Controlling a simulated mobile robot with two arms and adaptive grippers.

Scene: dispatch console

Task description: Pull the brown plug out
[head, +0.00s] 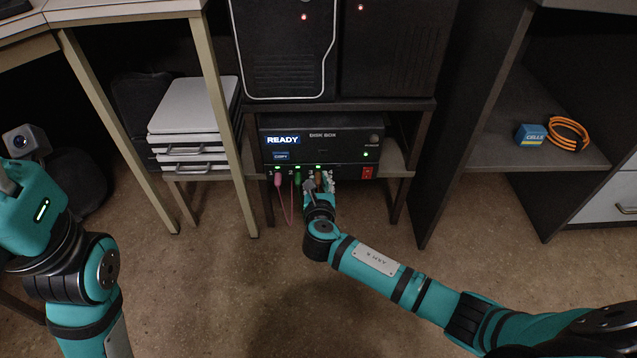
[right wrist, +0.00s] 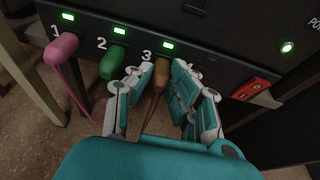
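The brown plug (right wrist: 161,76) sits in socket 3 on the front of the black disk box (head: 345,143), with a green light lit above it. Its brown cord hangs down between my fingers. My right gripper (right wrist: 162,72) has a fingertip close against each side of the plug and appears shut on it; the fingers hide part of its sides. In the head view the right gripper (head: 315,185) covers much of the plug (head: 318,179). My left gripper (head: 28,200) is at the far left, away from the box; its fingers are mostly out of sight.
A pink plug (right wrist: 62,48) and a green plug (right wrist: 112,62) sit in sockets 1 and 2, left of the brown one. A red switch (right wrist: 250,89) is to the right. The blue box (head: 532,134) and orange cable (head: 567,132) lie on the right shelf.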

